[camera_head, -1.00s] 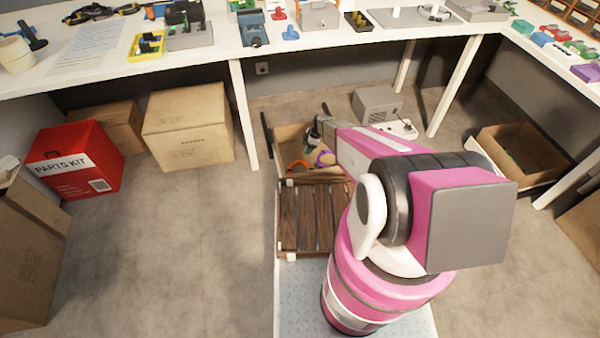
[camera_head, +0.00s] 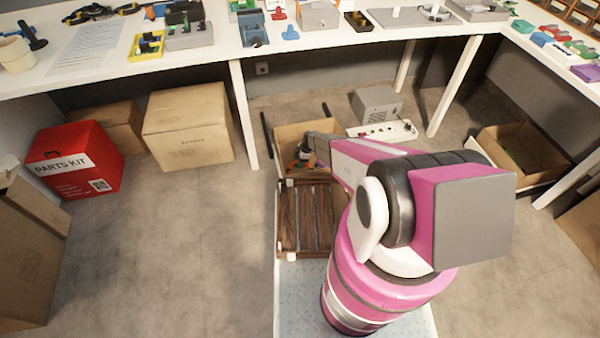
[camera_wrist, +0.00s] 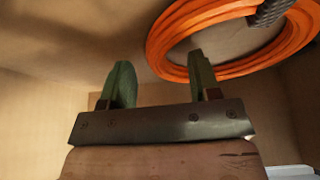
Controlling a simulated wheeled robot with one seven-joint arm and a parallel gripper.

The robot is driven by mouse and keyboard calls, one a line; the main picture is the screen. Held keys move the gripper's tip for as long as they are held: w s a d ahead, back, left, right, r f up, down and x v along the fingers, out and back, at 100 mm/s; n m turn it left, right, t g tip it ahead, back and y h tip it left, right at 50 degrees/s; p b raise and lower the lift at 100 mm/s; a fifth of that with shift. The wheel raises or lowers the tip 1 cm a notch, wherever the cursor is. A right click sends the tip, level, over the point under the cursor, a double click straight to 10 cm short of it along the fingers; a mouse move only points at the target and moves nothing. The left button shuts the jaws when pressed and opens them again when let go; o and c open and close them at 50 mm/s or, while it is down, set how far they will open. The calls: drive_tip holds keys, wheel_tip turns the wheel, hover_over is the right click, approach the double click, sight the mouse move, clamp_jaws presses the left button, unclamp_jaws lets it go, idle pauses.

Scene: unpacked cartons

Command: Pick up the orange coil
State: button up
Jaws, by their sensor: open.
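The orange coil (camera_wrist: 232,70) is a ring of thick orange cable with a black wrap at the top right of the wrist view. It lies inside an open cardboard carton (camera_wrist: 25,115), whose walls surround the view. My gripper (camera_wrist: 162,82) has its two green fingers apart with nothing between them. The right finger overlaps the coil's lower left edge in the picture; I cannot tell whether it touches. In the head view my gripper reaches into the carton (camera_head: 290,131), and the arm hides much of the inside.
A grey box (camera_head: 377,104) and a white power strip (camera_head: 385,131) are behind to the right. A table leg (camera_head: 243,115) stands to the left. Open floor (camera_head: 170,250) lies at left.

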drive_tip(key=shift+f, duration=0.15)
drive_tip(key=shift+c, duration=0.4)
clamp_jaws()
wheel_tip(320, 180, up, 18)
idle(0.4)
